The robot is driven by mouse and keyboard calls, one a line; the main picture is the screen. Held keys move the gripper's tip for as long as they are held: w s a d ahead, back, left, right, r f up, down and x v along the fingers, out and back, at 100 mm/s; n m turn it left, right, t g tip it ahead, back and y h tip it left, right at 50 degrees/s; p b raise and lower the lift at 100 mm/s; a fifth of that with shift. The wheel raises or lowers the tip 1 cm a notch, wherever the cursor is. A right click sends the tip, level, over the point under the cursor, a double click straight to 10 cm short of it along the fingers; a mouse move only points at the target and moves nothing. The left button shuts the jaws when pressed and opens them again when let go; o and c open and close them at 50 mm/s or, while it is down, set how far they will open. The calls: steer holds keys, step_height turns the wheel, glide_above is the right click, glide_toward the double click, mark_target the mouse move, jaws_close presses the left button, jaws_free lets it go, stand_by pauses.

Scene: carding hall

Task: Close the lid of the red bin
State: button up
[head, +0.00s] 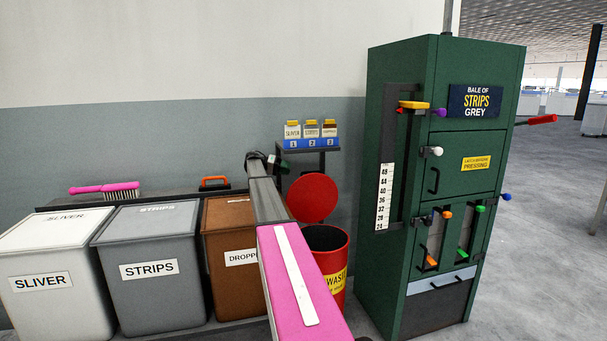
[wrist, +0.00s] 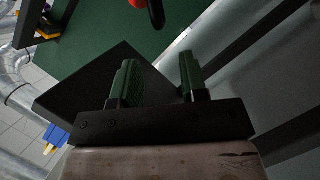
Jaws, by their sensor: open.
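The red bin (head: 340,285) stands on the floor between the brown bin and the green cabinet. Its round red lid (head: 312,198) is raised, tilted up behind the open mouth, and my arm hides the bin's left side. My gripper (head: 270,164) is above and to the left of the lid, apart from it in the picture. In the wrist view my gripper (wrist: 160,78) shows two green fingers spread apart with nothing between them. I cannot pick out the red bin in the wrist view.
A shelf with jars (head: 311,143) is beside my gripper. The green cabinet (head: 402,150) with levers stands close on the right. White, grey (head: 155,290) and brown bins (head: 232,235) stand left. Open floor (head: 550,230) lies far right.

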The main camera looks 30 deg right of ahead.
mark_target(306, 173)
steer(key=x, duration=1)
jaws_close()
